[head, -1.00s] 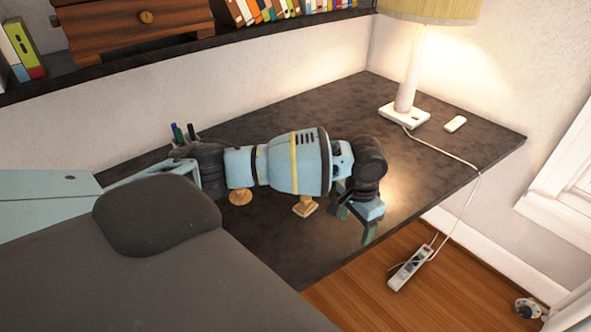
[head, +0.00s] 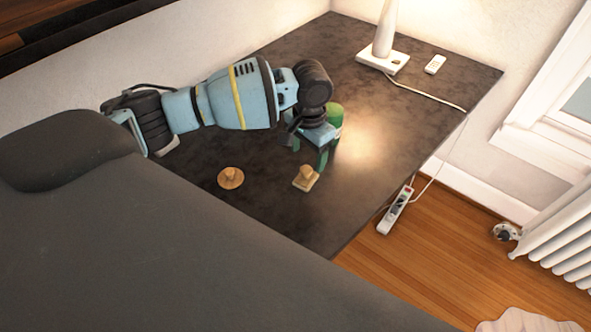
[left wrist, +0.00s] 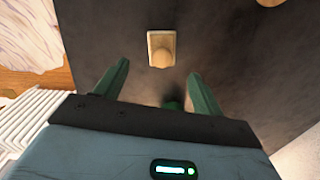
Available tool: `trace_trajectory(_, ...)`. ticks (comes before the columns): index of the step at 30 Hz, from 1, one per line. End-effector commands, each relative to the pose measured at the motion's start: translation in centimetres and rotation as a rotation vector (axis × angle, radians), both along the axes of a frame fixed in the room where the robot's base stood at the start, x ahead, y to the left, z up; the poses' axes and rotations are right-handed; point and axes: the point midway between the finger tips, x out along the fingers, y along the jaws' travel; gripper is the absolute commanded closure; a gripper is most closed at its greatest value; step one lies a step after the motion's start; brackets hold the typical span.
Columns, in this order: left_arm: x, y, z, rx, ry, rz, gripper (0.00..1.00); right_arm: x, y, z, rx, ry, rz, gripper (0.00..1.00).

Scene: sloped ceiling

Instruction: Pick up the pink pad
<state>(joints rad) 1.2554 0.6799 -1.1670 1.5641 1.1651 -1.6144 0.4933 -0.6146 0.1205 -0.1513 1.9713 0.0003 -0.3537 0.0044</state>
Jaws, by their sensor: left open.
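I make out no plainly pink pad on the desk. A pale pinkish thing with a wavy edge (head: 530,322) shows at the bottom right of the head view, partly cut off. A similar pale streaked thing (left wrist: 30,35) is at the upper left of the left wrist view. I cannot tell whether either is the pad. My left gripper (head: 308,150) is open and empty above the dark desk, its green fingers pointing down. In the left wrist view, its fingertips (left wrist: 159,72) are spread apart, short of a square-based wooden knob (left wrist: 160,47). My right gripper is out of view.
A round wooden knob (head: 231,178) and the square-based one (head: 306,178) stand on the desk (head: 420,110). A green object (head: 335,114) is partly hidden behind my left gripper. A lamp (head: 383,52), its cord and a white remote (head: 435,64) are farther back. A radiator (head: 560,235) stands right.

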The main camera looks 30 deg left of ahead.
Motion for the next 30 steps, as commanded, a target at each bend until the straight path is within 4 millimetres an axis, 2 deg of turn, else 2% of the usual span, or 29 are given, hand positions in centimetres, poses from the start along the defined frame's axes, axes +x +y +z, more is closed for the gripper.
trace_trajectory(8,0.0,0.0,-0.1,0.000,0.000,-0.001,0.31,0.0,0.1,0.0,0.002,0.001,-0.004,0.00)
trace_trajectory(15,-0.1,0.0,-2.4,0.000,0.004,0.000,0.31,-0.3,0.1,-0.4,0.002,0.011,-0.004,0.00)
trace_trajectory(22,0.0,0.0,-3.1,0.000,0.001,0.000,0.31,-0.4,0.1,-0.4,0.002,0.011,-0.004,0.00)
trace_trajectory(30,0.0,0.3,-6.8,0.001,0.003,0.001,0.31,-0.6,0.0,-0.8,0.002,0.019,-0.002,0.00)
